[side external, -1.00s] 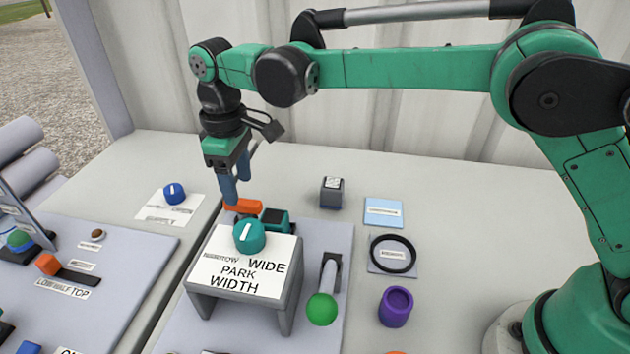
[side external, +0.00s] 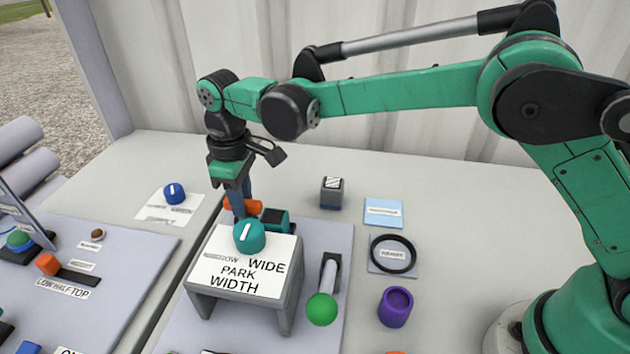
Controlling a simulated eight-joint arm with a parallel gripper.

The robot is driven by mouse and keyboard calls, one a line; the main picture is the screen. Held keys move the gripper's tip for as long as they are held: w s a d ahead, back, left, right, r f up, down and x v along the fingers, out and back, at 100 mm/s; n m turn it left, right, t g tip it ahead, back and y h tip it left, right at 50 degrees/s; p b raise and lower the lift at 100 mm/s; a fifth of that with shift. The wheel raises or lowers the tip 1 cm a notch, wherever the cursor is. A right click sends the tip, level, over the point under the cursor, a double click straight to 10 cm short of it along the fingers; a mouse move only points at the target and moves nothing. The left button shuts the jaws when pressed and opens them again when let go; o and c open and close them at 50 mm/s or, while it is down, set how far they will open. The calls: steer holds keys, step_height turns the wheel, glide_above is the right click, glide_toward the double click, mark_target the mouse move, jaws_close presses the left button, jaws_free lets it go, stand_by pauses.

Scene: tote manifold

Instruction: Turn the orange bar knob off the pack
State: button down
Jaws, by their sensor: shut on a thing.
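The orange bar knob (side external: 254,206) sits behind the teal dial, at the far end of the grey panel. My gripper (side external: 240,208) points down over it, with its blue fingers shut on the knob. The fingers cover part of the knob, so its exact angle is hard to tell. A dark and teal block (side external: 275,220) is just right of the knob; I cannot tell whether this is the pack.
A teal dial (side external: 249,236) stands on a raised stand (side external: 205,275) labelled PARK WIDTH, close in front of my gripper. A green-ended lever (side external: 322,308), a black ring (side external: 393,254) and a purple cup (side external: 396,306) are to the right. A blue knob (side external: 174,193) is at left.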

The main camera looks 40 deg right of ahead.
steer(key=m, duration=0.4)
steer(key=shift+m, duration=0.4)
steer(key=m, duration=0.9)
steer(key=shift+m, duration=2.1)
steer(key=c, duration=0.7)
jaws_free()
steer(key=shift+r, duration=2.85)
